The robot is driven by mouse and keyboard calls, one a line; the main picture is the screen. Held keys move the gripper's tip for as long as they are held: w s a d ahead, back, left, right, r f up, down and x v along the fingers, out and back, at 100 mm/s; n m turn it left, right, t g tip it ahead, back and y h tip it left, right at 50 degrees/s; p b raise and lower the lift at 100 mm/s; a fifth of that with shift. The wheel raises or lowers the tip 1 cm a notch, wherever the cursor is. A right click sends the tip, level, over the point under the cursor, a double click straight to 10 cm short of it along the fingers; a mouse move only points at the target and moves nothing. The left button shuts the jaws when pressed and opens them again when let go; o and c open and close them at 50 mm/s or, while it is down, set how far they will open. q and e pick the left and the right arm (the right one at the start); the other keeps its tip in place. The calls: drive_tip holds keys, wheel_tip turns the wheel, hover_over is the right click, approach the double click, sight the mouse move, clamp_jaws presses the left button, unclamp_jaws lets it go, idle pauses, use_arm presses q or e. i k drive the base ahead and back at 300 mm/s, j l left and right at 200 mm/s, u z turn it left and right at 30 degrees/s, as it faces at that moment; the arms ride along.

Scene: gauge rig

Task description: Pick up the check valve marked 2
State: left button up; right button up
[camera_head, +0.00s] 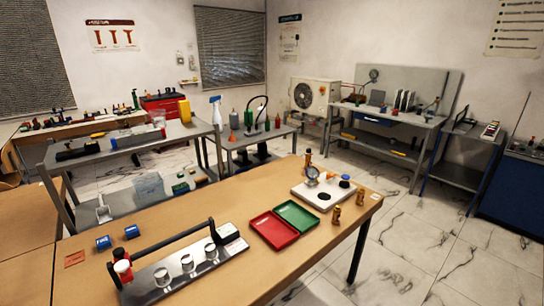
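Several small brass fittings, which look like check valves, stand on the wooden table (235,203). One brass fitting (336,216) stands in front of the white gauge plate. A second brass fitting (360,197) stands near the table's right edge. A third brass fitting (308,159) stands behind the plate, with a dark top. Any number marked on them is too small to read, so I cannot tell which is marked 2. The white plate (309,193) carries a round gauge (312,176) and dark round pads. Neither of my grippers shows in the head view.
A red tray (274,231) and a green tray (297,215) lie side by side, empty. A metal rig (160,279) with a black bar and several cylinders fills the front. Bare tabletop lies behind the rig.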

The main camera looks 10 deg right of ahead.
sight(362, 192)
drive_tip(key=z, duration=1.2)
drive_tip(key=i+l+u, duration=0.4)
drive_tip(key=i, duration=0.5)
drive_tip(key=i+l+u, duration=0.4)
drive_tip(key=i+l, duration=0.35)
